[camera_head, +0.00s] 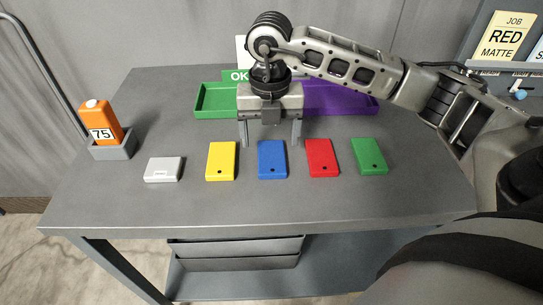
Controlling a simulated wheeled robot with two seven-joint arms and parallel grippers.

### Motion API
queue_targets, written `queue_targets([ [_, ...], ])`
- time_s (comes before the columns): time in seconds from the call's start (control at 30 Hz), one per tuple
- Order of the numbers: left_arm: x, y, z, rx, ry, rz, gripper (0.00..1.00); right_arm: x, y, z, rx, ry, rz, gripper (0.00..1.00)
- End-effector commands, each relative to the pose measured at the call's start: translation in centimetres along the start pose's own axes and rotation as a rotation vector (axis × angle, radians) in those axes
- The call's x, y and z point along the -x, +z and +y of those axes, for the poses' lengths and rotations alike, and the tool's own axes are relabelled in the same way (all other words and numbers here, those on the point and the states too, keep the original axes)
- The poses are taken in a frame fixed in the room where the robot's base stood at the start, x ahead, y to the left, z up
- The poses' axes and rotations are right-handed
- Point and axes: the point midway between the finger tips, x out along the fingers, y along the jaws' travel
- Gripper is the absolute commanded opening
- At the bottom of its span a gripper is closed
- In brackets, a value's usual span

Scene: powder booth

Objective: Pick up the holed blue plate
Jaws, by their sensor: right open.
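The holed blue plate (272,161) lies flat on the grey table in the middle of a row of plates, with a small dark hole near its front edge. My right gripper (270,143) is above and just behind the blue plate, pointing down, with its two fingers spread apart and nothing between them. The fingertips show near the plate's back edge; I cannot tell their exact height above the table. My left gripper is not in view.
A yellow plate (221,162) lies left of the blue one; red (321,159) and green (369,157) plates lie right. A white block (163,170) is farther left, near an orange bottle (101,122) in a grey holder. Green (215,98) and purple (340,98) trays stand behind.

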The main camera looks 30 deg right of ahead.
Motion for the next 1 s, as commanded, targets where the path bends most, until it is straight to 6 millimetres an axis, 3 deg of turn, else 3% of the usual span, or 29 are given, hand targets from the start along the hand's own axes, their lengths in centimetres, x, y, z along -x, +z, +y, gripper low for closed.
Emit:
queue_targets([
  [0.3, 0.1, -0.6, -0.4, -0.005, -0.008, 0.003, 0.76, -4.1, -0.3, -0.3, 0.000, -0.001, 0.002, 0.78],
  [0.57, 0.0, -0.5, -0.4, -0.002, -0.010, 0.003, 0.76, -4.4, -0.3, -0.2, 0.001, 0.000, 0.001, 0.78],
  [0.7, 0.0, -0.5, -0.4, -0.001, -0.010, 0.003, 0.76, -4.4, -0.3, -0.2, 0.001, 0.000, 0.001, 0.39],
  [0.77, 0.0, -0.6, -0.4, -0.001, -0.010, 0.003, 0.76, -4.4, -0.3, -0.2, 0.001, 0.000, 0.001, 0.24],
  [1.0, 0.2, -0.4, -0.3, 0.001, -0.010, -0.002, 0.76, -4.3, -0.3, -0.2, 0.001, 0.001, 0.000, 0.24],
])
